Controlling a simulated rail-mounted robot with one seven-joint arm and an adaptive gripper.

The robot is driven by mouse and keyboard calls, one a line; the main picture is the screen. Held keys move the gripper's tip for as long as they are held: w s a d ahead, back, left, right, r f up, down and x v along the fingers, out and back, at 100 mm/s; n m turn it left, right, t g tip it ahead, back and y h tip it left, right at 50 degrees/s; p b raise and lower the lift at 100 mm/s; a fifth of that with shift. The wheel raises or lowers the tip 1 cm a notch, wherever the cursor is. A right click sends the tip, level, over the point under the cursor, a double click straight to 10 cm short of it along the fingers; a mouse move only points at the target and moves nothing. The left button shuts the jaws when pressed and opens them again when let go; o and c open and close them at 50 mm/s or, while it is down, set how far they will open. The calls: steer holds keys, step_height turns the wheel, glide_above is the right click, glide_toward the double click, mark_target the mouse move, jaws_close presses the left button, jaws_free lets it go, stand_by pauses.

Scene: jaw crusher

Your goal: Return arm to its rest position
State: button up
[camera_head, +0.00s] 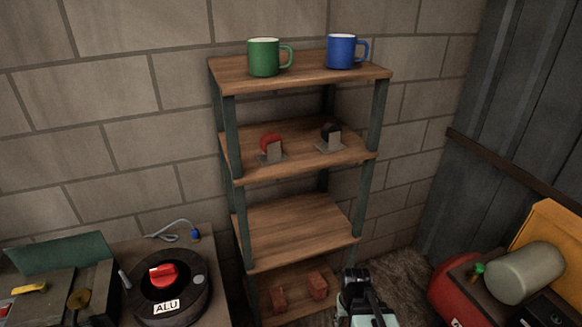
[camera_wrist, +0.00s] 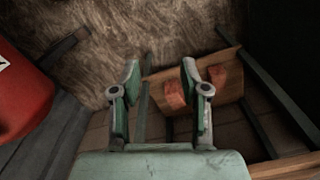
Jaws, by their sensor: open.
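My gripper (camera_head: 357,278) is at the bottom of the head view, just right of the lower part of the shelf. In the wrist view my gripper (camera_wrist: 161,76) has its two green-padded fingers spread wide, with nothing between them. Beyond the fingertips are the floor (camera_wrist: 140,30) and the lowest board of the shelf (camera_wrist: 235,90). My arm's upper links are not shown.
A wooden shelf (camera_head: 290,228) holds green (camera_head: 263,57) and blue (camera_head: 341,51) mugs on top, and reddish blocks (camera_head: 317,286) at the bottom. A table with a round black ALU device (camera_head: 168,300) stands left. A red tank (camera_head: 448,290) stands right.

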steer(key=s+f+g, duration=0.3)
steer(key=s+f, duration=0.6)
steer(key=s, duration=0.5)
steer(key=s+f+g, duration=0.3)
steer(key=s+f, duration=0.6)
steer(key=s, duration=0.5)
steer(key=shift+s+a+g, duration=0.2)
steer(key=shift+s+g, duration=0.2)
